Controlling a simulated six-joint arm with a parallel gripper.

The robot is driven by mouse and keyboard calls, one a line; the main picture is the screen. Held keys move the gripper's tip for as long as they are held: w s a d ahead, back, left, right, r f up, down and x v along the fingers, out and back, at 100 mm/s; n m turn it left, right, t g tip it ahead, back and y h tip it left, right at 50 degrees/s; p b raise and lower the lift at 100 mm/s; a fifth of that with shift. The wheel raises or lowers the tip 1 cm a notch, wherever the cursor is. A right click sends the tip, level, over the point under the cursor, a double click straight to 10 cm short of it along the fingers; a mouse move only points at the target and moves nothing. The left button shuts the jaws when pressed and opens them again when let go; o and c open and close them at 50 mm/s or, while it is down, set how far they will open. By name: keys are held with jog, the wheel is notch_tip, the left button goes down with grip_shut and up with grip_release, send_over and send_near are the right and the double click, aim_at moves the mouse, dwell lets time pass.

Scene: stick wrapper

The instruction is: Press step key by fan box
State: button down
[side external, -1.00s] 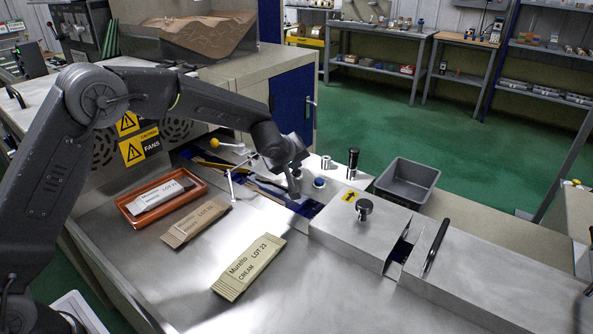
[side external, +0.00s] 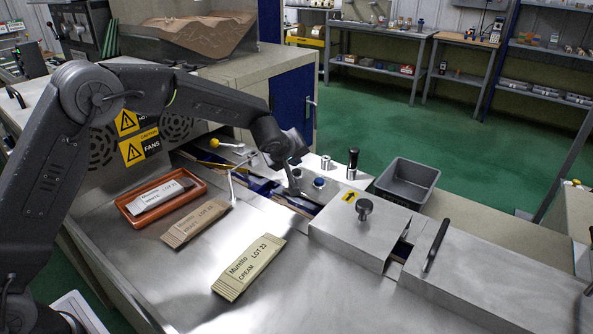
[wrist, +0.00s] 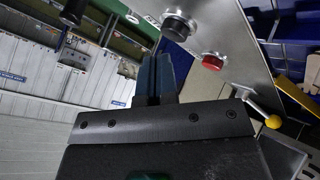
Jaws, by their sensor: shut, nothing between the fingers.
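The fan box with its yellow FANS labels (side external: 139,147) stands at the left rear in the side view. My gripper (side external: 294,188) is shut and empty, pointing down over the blue channel beside a blue-topped button (side external: 319,183). In the wrist view my closed fingers (wrist: 154,62) point toward a panel. That panel has a dark round button (wrist: 180,26) and a red button (wrist: 212,62). I cannot tell which button is the step key, or whether my fingertips touch anything.
A yellow-ball lever (side external: 215,143) stands behind the channel; it also shows in the wrist view (wrist: 273,121). An orange tray (side external: 168,209), a brown packet (side external: 196,222) and a cream packet (side external: 249,266) lie in front. A grey bin (side external: 407,182) and metal covers (side external: 365,232) are to the right.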

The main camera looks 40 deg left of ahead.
aim_at(294, 170)
jog(key=shift+r, duration=0.15)
jog(key=shift+r, duration=2.5)
dwell(0.9)
notch_tip(294, 170, up, 4)
jog(key=shift+f, duration=0.1)
jog(key=shift+f, duration=0.15)
jog(key=shift+f, duration=4.3)
jog(key=shift+f, duration=0.4)
